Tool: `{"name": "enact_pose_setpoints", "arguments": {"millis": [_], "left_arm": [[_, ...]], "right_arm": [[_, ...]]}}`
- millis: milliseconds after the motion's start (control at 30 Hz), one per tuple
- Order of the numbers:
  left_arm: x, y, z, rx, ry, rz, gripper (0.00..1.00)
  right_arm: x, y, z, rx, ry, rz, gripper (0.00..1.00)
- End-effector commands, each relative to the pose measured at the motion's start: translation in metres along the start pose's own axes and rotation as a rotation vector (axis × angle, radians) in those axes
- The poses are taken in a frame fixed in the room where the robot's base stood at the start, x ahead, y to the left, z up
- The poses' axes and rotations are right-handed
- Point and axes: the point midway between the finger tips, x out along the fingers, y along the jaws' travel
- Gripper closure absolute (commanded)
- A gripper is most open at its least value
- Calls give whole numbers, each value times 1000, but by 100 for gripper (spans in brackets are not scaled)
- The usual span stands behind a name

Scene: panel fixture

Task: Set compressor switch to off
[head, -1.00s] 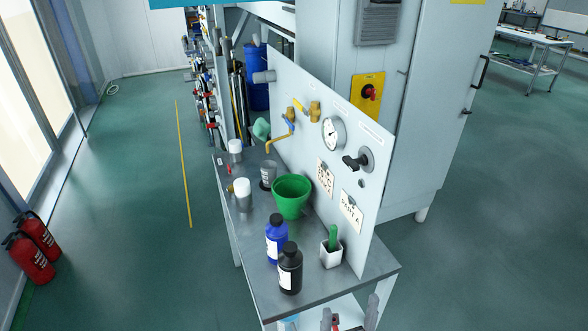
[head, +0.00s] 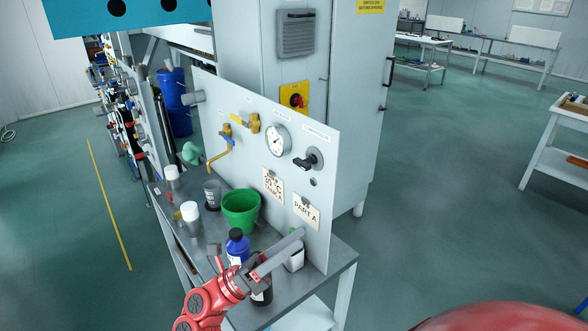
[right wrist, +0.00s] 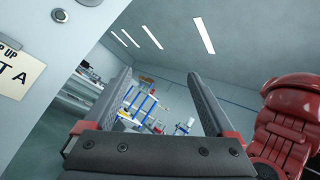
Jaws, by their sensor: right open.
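A black rotary switch (head: 308,160) on a round grey base sits at the upper right of the white panel (head: 322,215), right of the gauge. The label above it is too small to read. Its handle points toward the lower left. My right gripper (head: 298,235) is below the switch, in front of the panel's lower part, apart from the switch. In the right wrist view its two grey fingers (right wrist: 158,85) are spread with nothing between them. The panel face, a small round fitting (right wrist: 60,15) and a card (right wrist: 15,70) show at upper left there. My left gripper is not in view.
A red switch on a yellow plate (head: 294,97) is on the cabinet behind. The bench (head: 335,262) holds a green bucket (head: 241,210), a blue bottle (head: 237,245) and white-capped containers. My right arm partly hides a black bottle (head: 262,292) and a white cup (head: 295,260).

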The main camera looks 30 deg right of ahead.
Motion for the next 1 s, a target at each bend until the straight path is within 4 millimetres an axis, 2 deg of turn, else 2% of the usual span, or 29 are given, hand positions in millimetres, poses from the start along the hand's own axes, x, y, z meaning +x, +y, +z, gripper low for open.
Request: {"name": "enact_pose_setpoints", "arguments": {"millis": [133,300,433,567,667,767,1000], "left_arm": [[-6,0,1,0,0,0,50],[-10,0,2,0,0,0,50],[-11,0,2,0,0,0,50],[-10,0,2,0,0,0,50],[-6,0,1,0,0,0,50],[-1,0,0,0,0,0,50],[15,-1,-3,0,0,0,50]], "right_arm": [[-10,13,52,294,215,224,10],[-30,5,111,572,383,431,10],[-40,-6,137,688,448,515,10],[-41,-8,145,725,469,545,10],[-33,-2,144,727,470,547,10],[-20,8,140,721,470,544,10],[26,42,127,721,471,540,10]]}}
